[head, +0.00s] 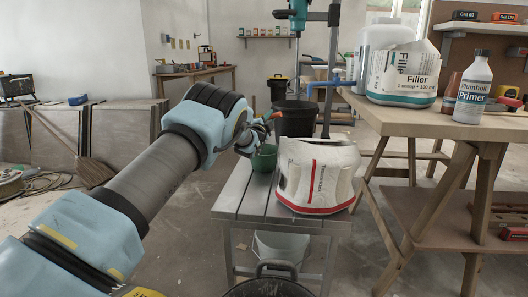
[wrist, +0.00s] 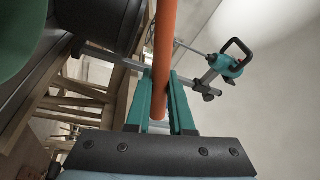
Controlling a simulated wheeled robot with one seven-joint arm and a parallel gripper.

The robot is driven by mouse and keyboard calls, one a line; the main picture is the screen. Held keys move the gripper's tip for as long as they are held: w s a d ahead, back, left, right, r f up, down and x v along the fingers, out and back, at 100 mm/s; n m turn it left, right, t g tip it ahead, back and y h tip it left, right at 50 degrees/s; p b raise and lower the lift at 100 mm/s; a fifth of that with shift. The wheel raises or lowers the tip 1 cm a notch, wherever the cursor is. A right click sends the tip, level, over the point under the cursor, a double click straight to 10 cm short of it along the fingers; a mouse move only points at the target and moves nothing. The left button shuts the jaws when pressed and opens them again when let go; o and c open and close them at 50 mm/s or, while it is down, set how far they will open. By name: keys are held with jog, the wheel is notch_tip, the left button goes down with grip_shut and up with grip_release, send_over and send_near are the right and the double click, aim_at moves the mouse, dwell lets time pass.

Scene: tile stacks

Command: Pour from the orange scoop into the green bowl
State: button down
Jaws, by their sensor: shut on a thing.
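The orange scoop shows in the wrist view as a long orange handle (wrist: 164,45) running up between my two teal fingers. My gripper (wrist: 161,85) is shut on that handle. The scoop's far end is outside the wrist view. In the head view only a small orange part (head: 277,115) shows by my gripper (head: 262,125), and the rest is hidden. The green bowl (head: 264,160) stands on the grey slatted bench, just below my gripper and partly hidden by it. A green curved surface (wrist: 18,35), likely the bowl, fills the wrist view's upper left. The scoop's contents are not visible.
A white sack with a red stripe (head: 318,178) stands right of the bowl on the bench (head: 240,208). A black bin (head: 296,120) is behind. A wooden table (head: 440,118) with a filler tub (head: 403,75) and primer bottle (head: 473,90) is at right.

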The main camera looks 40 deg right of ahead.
jog(key=shift+s+d, duration=0.1)
jog(key=shift+s, duration=0.1)
jog(key=shift+s+d+f+m+b, duration=0.15)
jog(key=shift+s+m+b, duration=0.1)
jog(key=shift+m+b, duration=0.15)
jog(key=shift+s+d+f+m+b, duration=0.2)
jog(key=shift+s+d+m+b, duration=0.3)
jog(key=shift+s+b, duration=0.25)
jog(key=shift+s+d+f+m+g+h+b, duration=0.2)
jog(key=shift+s+d+f+m+g+b, duration=0.15)
jog(key=shift+s+f+m+b, duration=0.6)
jog(key=shift+s+d+f+m+g+h+b, duration=0.2)
jog(key=shift+s+d+f+m+g+b, duration=0.15)
jog(key=shift+m+b, duration=1.1)
jog(key=shift+m+g, duration=0.3)
jog(key=shift+m, duration=0.6)
jog(key=r, duration=0.4)
jog(key=s+r, duration=0.1)
jog(key=shift+d+r, duration=0.3)
jog(key=shift+r, duration=0.1)
jog(key=shift+s+m, duration=0.1)
jog(key=shift+m, duration=0.4)
jog(key=shift+r, duration=0.1)
